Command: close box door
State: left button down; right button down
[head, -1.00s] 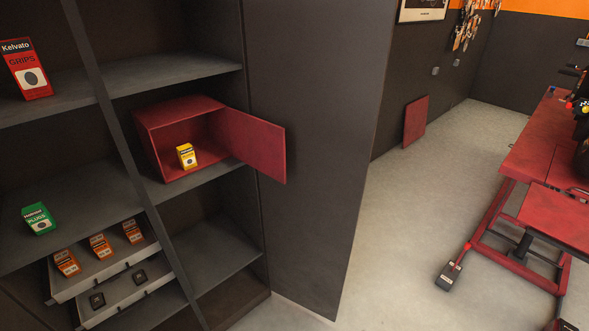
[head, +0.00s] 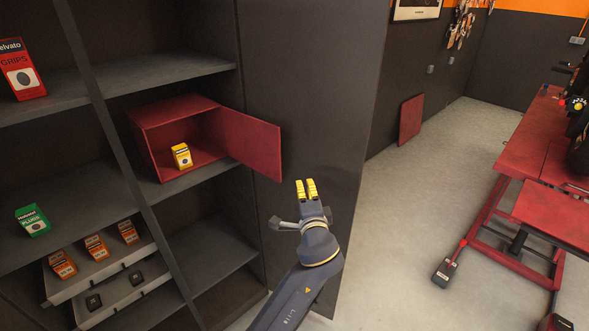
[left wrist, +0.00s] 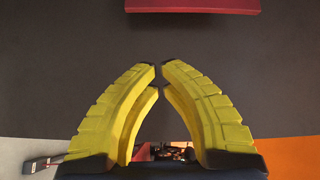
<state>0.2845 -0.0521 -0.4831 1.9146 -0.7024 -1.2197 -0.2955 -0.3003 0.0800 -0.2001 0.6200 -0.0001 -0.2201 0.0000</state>
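The red box (head: 176,112) sits on a middle shelf of the dark rack, its front open. Its red door (head: 250,143) is swung out to the right, and its edge also shows at the top of the left wrist view (left wrist: 192,5). A small yellow carton (head: 181,155) stands inside the box. My left gripper (head: 306,187) has yellow fingers and is below and right of the door's outer corner, apart from it. Its fingertips come together in the left wrist view (left wrist: 160,71) with nothing between them. My right gripper is in neither view.
A dark side panel (head: 300,90) stands behind the door and my gripper. Shelves at left hold a red carton (head: 21,70), a green carton (head: 33,220) and several orange cartons. A red lift (head: 525,140) stands at right, with open floor between.

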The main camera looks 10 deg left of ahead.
pick_arm(q)
jog(key=shift+g+y, duration=0.3)
jog(key=shift+y, duration=0.4)
jog(key=x, duration=0.3)
jog(key=a+x, duration=0.1)
jog(key=x, duration=0.2)
jog(key=s+a+x, duration=0.1)
jog(key=x, duration=0.3)
jog(key=shift+a+r, duration=0.1)
